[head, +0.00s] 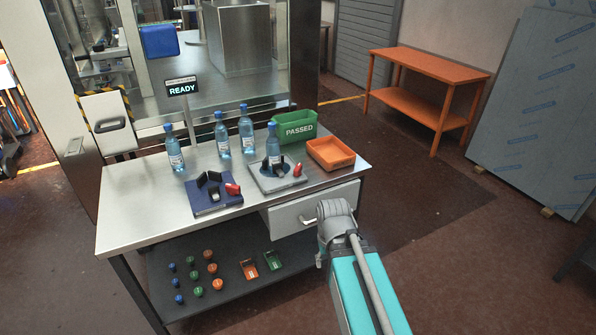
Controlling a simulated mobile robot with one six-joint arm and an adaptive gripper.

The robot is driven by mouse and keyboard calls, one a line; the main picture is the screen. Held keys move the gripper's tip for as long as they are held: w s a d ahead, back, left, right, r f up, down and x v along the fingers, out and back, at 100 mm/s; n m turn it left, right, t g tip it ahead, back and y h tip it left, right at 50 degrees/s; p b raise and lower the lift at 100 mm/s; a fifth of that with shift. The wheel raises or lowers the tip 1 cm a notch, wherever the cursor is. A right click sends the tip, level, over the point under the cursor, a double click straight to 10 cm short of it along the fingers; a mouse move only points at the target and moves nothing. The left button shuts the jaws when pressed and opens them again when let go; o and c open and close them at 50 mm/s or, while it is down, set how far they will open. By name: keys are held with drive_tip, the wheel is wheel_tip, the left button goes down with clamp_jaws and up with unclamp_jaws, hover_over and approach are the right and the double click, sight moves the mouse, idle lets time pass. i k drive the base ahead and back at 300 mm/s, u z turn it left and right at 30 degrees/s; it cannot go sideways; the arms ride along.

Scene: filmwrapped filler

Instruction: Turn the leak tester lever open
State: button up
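Two small bench devices stand on the steel table, and I cannot tell for certain which is the leak tester. One has a dark blue base (212,203), black upright parts and a red lever end (233,189) at its right. The other has a grey base (268,184), black parts, a blue-capped bottle (272,142) at its back and a red lever end (297,170) at its right. The exact lever angles are too small to read. My teal and grey arm rises from the lower right to the drawer front; my gripper does not show.
Several blue-capped bottles (221,136) stand at the back of the table (135,205). A green PASSED bin (295,127) and an orange tray (330,153) are at the right. A drawer (290,220) sits below; the lower shelf holds coloured caps. A READY sign (182,88) stands behind.

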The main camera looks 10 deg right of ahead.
sight(297, 170)
drive_tip(key=z, duration=0.3)
drive_tip(key=k, duration=0.75)
drive_tip(key=z, duration=0.55)
drive_tip(key=k, duration=0.55)
drive_tip(key=z, duration=0.45)
drive_tip(key=i, duration=1.7)
drive_tip(key=u, duration=0.85)
drive_tip(key=i, duration=0.65)
drive_tip(key=u, duration=0.55)
